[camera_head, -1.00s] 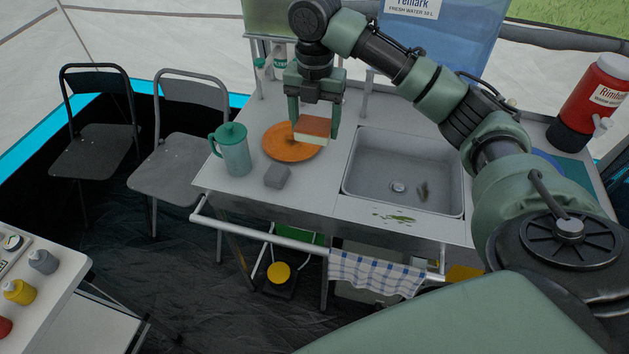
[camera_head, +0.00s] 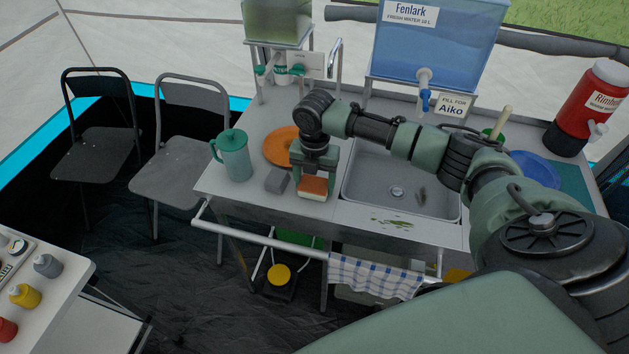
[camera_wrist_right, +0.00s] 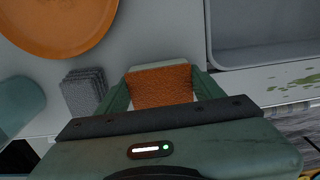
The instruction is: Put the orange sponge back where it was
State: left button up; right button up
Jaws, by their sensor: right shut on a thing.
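The orange sponge (camera_head: 313,187) has an orange top and a pale lower layer. My right gripper (camera_head: 314,186) is shut on it, at the front of the counter between the grey sponge and the sink. In the right wrist view the orange sponge (camera_wrist_right: 161,86) sits between the two fingers. I cannot tell whether its underside touches the counter. My left gripper is not in view.
An orange plate (camera_head: 279,146) lies behind the grey sponge, partly hidden by my arm. A teal pitcher (camera_head: 234,158) stands at the left. The sink (camera_head: 370,185) is to the right, with green scraps (camera_head: 392,223) on its front ledge. A checked towel (camera_head: 375,275) hangs below.

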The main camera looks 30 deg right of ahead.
aim_at(314, 182)
jog(key=shift+f, duration=0.15)
jog(key=o, duration=1.3)
notch_tip(314, 182, up, 12)
jog(key=shift+r+b, duration=0.2)
jog(key=shift+b, duration=0.45)
jog(key=shift+f, duration=0.1)
